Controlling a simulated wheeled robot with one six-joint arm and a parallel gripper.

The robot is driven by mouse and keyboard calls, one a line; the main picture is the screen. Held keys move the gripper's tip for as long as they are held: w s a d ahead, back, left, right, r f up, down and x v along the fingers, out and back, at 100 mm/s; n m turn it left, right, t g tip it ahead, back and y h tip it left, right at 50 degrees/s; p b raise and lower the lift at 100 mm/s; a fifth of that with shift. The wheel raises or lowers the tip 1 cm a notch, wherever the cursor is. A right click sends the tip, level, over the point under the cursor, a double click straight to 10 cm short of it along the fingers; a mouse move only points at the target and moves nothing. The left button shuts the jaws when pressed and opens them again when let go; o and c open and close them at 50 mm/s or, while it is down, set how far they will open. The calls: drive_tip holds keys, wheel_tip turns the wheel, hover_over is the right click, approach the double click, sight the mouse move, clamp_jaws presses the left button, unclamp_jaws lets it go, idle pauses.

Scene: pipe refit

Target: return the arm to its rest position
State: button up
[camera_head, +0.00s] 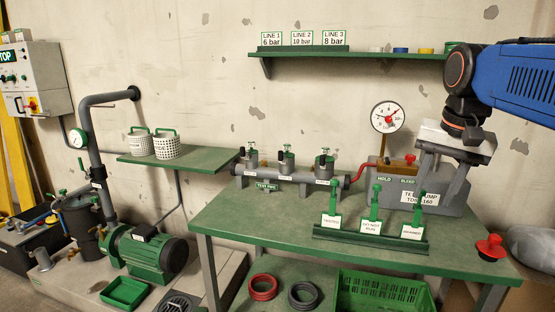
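My blue arm (515,75) reaches in from the right edge, with its dark wrist bent downward. My gripper (463,135) hangs over the top of the grey test pump (425,192) at the right back of the green table. I see no object clearly held.
A round gauge (387,117) stands just left of my gripper. A shelf (345,53) with line signs runs along the wall. Green tagged stands (370,235), a pipe manifold (290,180) and a red knob (490,247) occupy the table (225,225). The table's left front is clear.

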drive_tip(key=s+a+f+n+t, duration=0.1)
drive_tip(key=s+a+f+n, duration=0.1)
drive_tip(key=s+f, duration=0.5)
drive_tip(key=s+a+f+n+t, duration=0.1)
drive_tip(key=s+f+n, duration=0.3)
drive_tip(key=f, duration=1)
drive_tip(key=s+a, duration=0.1)
drive_tip(key=s, duration=0.2)
drive_tip(key=shift+s+a+f, duration=0.3)
drive_tip(key=shift+s, duration=0.1)
